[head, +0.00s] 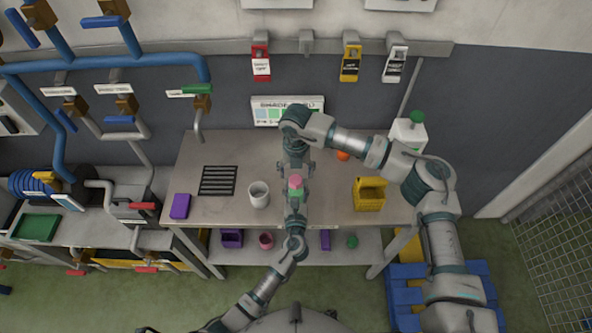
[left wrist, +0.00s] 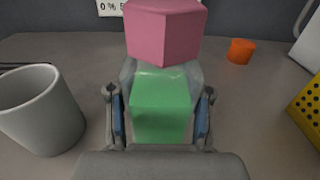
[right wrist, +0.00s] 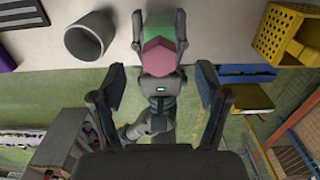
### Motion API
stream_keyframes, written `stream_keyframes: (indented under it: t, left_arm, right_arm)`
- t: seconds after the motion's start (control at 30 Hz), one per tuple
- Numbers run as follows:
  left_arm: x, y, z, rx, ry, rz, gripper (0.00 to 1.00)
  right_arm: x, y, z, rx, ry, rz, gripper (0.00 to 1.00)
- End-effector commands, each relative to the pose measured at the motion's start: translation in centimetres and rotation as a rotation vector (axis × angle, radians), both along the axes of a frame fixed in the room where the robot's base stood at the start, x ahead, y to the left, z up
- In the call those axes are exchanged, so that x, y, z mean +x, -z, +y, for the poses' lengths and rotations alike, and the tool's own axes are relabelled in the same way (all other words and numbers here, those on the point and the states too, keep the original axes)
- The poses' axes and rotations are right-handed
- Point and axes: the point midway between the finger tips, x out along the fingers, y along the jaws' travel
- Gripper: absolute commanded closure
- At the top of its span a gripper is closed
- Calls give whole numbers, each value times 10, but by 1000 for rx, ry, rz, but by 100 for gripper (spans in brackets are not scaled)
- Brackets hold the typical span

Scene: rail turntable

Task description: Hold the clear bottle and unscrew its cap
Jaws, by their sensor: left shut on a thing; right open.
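The clear bottle (left wrist: 161,102) holds green contents and has a pink faceted cap (left wrist: 165,32) on top. My left gripper (left wrist: 160,118) is shut on the bottle's body, one finger on each side, and the bottle is upright. In the head view the pink cap (head: 295,181) shows near the middle of the bench. My right gripper (right wrist: 160,92) is open and points down over the bottle. In the right wrist view the pink cap (right wrist: 160,57) lies beyond and between its spread fingertips, with a visible gap on both sides. The cap is still on the bottle.
A white cup (head: 259,195) stands left of the bottle, with a black grille (head: 218,181) and a purple block (head: 180,206) farther left. A yellow perforated basket (head: 369,194) stands to the right. An orange piece (left wrist: 240,51) lies behind the bottle. A lower shelf (head: 290,254) holds small items.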

Motion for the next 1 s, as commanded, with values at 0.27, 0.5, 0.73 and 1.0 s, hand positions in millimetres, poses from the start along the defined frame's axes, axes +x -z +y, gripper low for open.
stream_keyframes:
  t: [0.27,0.5,0.73,1.0]
  left_arm:
    - [0,1,0,0,0,1,100]
    - [0,1,0,0,0,1,100]
    - [0,1,0,0,0,1,100]
    - [0,1,0,0,0,1,100]
  right_arm:
    - [0,0,0,0,27,0,25]
    - [0,7,0,1,25,1,25]
    - [0,22,0,0,25,1,25]
    - [0,38,1,0,24,1,25]
